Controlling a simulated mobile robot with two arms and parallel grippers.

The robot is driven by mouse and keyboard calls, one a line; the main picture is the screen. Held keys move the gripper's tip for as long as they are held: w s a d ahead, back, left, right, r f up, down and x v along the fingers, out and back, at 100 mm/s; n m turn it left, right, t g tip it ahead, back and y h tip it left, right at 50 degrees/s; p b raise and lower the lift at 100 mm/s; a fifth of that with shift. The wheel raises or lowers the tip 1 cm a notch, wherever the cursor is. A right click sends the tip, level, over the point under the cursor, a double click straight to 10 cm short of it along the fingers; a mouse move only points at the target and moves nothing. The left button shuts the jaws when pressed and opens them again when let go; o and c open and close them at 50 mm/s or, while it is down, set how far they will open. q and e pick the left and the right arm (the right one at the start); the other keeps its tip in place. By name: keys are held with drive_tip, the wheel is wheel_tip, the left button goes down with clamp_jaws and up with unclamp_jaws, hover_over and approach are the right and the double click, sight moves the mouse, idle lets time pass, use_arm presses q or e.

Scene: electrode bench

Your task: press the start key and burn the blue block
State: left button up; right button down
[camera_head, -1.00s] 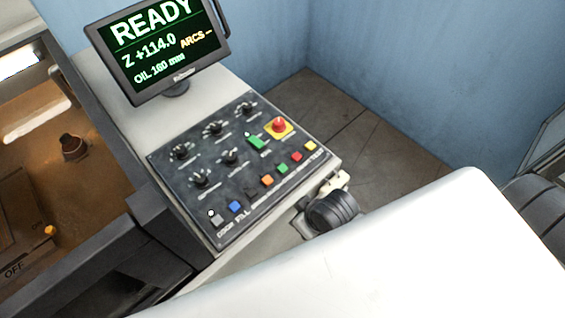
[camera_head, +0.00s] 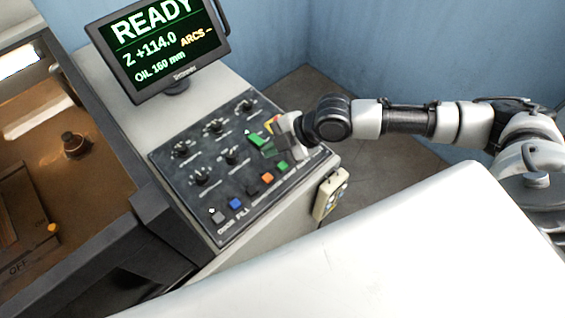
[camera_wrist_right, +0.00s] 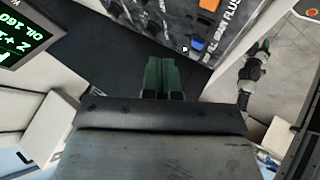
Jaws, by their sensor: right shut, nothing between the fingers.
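The gripper hides the red stop button almost wholly and the keys at the panel's right end. In the right wrist view its green fingers (camera_wrist_right: 163,76) are together, with nothing between them. There, an arm with small green fingertips (camera_wrist_right: 263,46), apparently my left gripper, shows at the right, too small to judge. The screen (camera_head: 160,45) reads READY, Z +114.0, OIL 160 mm. No blue block can be made out.
A blue key (camera_head: 235,203) and an orange key (camera_head: 267,177) sit along the panel's front row. A beige pendant (camera_head: 330,194) hangs at the panel's right side. The brown tank (camera_head: 100,100) lies left, holding a dark round fixture (camera_head: 74,144).

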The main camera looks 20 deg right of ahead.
drive_tip(key=d, duration=0.1)
drive_tip(key=w+d+r, duration=0.1)
drive_tip(key=d, duration=0.1)
drive_tip(key=shift+r, duration=0.15)
drive_tip(key=shift+w, duration=0.1)
drive_tip(key=b, duration=0.7)
hover_over(283, 167)
wheel_tip(283, 167, down, 7)
drive_tip(key=shift+r, duration=0.15)
drive_tip(key=shift+f+b, duration=0.3)
drive_tip(key=shift+f, duration=0.75)
drive_tip(key=shift+f, duration=0.1)
idle(0.7)
drive_tip(key=shift+f, duration=0.3)
